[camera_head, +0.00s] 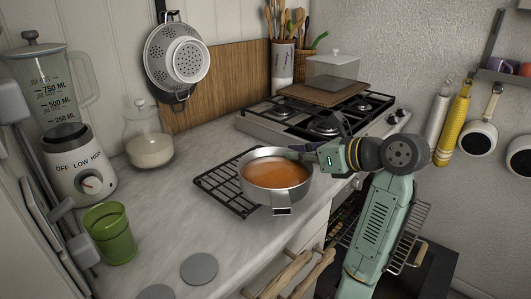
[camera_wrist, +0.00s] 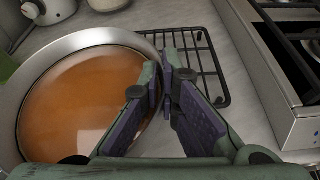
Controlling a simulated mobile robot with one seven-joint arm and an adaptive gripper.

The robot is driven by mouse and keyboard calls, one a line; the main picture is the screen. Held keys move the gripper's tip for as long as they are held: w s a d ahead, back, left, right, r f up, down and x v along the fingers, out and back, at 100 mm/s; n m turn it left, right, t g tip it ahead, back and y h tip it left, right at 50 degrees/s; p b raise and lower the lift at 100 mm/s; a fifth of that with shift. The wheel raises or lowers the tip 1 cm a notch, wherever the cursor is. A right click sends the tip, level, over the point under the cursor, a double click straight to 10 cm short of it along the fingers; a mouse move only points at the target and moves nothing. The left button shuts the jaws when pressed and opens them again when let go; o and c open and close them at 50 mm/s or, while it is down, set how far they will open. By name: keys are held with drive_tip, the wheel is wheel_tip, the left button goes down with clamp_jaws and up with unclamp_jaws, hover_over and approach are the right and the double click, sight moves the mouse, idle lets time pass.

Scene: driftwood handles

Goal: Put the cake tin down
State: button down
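The cake tin (camera_head: 252,193) is a round, silvery metal vessel with smooth orange-brown contents and a short handle on its front. In the head view it is roughly level, over the right part of a black wire rack (camera_head: 214,186) near the counter's front edge. I cannot tell whether its base touches the rack. My gripper (camera_head: 308,156) reaches in from the right and is at the tin's back-right rim. In the wrist view, the tin's rim (camera_wrist: 88,39) runs between the fingers of my gripper (camera_wrist: 165,78), which are closed on it. The tin's underside is hidden.
A gas hob (camera_head: 322,124) is behind. A green glass (camera_head: 110,233), blender (camera_head: 75,165) and glass jar (camera_head: 149,143) are at left. Two grey discs, one of them nearer (camera_head: 199,269), lie in front. Counter (camera_head: 165,215) between glass and rack is clear.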

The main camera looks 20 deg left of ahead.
drive_tip(key=w+a+p, duration=0.1)
drive_tip(key=w+a, duration=0.1)
drive_tip(key=a, duration=0.1)
drive_tip(key=w+a, duration=0.3)
drive_tip(key=w+a+f+p, duration=0.1)
drive_tip(key=w+a, duration=0.2)
drive_tip(key=shift+p, duration=0.35)
drive_tip(key=shift+a, duration=0.1)
drive_tip(key=shift+f+p, duration=0.55)
drive_tip(key=shift+f, duration=1.2)
drive_tip(key=shift+f, duration=0.15)
drive_tip(key=c, duration=1.8)
unclamp_jaws()
drive_tip(key=b+v, duration=0.3)
drive_tip(key=v, duration=0.9)
